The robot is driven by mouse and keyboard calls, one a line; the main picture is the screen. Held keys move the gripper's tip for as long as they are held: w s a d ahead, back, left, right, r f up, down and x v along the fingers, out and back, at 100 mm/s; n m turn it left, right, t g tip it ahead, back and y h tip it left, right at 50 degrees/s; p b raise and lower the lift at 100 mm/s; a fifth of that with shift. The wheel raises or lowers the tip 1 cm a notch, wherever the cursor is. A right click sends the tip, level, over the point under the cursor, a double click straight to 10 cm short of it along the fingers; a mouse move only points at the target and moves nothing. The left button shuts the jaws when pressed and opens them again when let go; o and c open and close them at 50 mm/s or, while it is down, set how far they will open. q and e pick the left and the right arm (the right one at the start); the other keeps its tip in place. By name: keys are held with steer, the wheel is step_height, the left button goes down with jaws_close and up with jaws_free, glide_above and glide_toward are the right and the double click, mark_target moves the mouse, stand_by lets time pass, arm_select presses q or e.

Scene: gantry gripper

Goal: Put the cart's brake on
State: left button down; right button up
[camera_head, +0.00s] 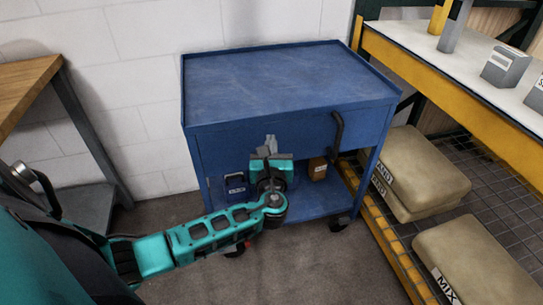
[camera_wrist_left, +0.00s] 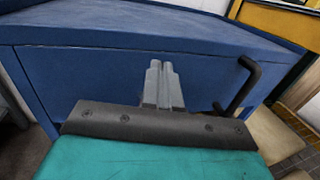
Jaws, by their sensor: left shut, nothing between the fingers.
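The blue cart (camera_head: 285,80) stands against the white wall, with a flat empty top and a lower shelf. A black bent handle or lever (camera_head: 337,132) sits on the right of its front panel, and it also shows in the left wrist view (camera_wrist_left: 240,85). I cannot tell whether this is the brake. My left gripper (camera_head: 270,141) is shut and empty in front of the front panel, left of the black lever and apart from it. In the left wrist view its grey fingers (camera_wrist_left: 163,78) are together. The right gripper is not in view.
A dark caster (camera_head: 338,223) shows under the cart's right side. A small box (camera_head: 318,168) and a dark blue case (camera_head: 236,185) sit on the lower shelf. A yellow rack (camera_head: 480,112) with sacks (camera_head: 425,165) stands close on the right, and a wooden bench (camera_head: 25,85) on the left.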

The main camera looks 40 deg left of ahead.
arm_select(q)
steer(key=shift+f+b, duration=2.1)
steer(key=shift+f, duration=0.75)
steer(key=shift+s+d+r+p, duration=0.35)
steer(key=shift+r+p, duration=0.25)
steer(key=shift+p, duration=0.2)
steer(key=s+d+p, duration=0.2)
steer(key=s+d, duration=0.3)
steer(key=d, duration=0.1)
steer(key=shift+p, duration=0.3)
